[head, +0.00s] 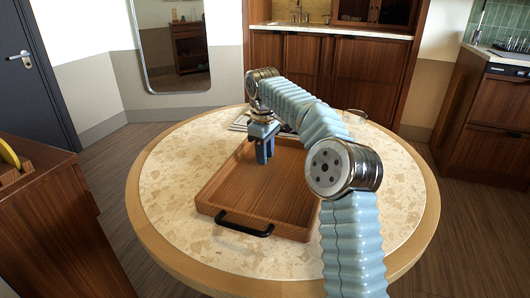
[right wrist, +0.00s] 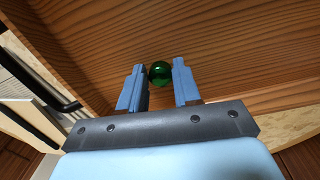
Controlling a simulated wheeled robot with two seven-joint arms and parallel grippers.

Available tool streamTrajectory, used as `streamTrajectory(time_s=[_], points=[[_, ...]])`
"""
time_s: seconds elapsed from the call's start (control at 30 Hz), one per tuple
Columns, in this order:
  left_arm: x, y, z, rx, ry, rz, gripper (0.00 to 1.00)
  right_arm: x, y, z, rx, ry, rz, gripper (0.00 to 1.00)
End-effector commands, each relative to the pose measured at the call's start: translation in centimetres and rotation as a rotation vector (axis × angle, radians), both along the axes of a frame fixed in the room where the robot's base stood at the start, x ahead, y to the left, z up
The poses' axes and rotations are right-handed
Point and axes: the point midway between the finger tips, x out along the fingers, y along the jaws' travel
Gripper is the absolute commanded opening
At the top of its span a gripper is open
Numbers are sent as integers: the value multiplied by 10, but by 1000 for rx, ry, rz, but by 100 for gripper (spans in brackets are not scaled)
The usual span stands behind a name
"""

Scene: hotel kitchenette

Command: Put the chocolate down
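The chocolate, a shiny green ball (right wrist: 159,73), sits between the two blue fingertips of my right gripper (right wrist: 160,82) in the right wrist view. The fingers are closed in on its two sides, with hardly any gap. In the head view the right gripper (head: 265,152) points down over the far left part of a wooden tray (head: 232,186); the chocolate cannot be made out there. How high the fingertips are above the tray floor is hard to tell. My left gripper is not in view.
The tray has raised walls and a black handle (head: 244,224) at its near end. It stands on a round speckled table (head: 170,190). The tray's near part is empty.

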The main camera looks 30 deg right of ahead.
Motion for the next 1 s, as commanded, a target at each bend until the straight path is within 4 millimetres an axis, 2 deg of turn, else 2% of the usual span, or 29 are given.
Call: streamTrajectory(time_s=[0.03,0.1,0.13,0.47,0.77,1.0], points=[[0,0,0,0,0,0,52,0,0,0,0,0,0,41],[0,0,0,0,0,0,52,0,0,0,0,0,0,52],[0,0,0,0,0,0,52,0,0,0,0,0,0,53],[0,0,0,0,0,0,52,0,0,4,0,0,0,53],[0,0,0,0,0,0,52,-1,3,52,0,-4,0,53],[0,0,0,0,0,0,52,-1,4,71,0,0,0,53]])
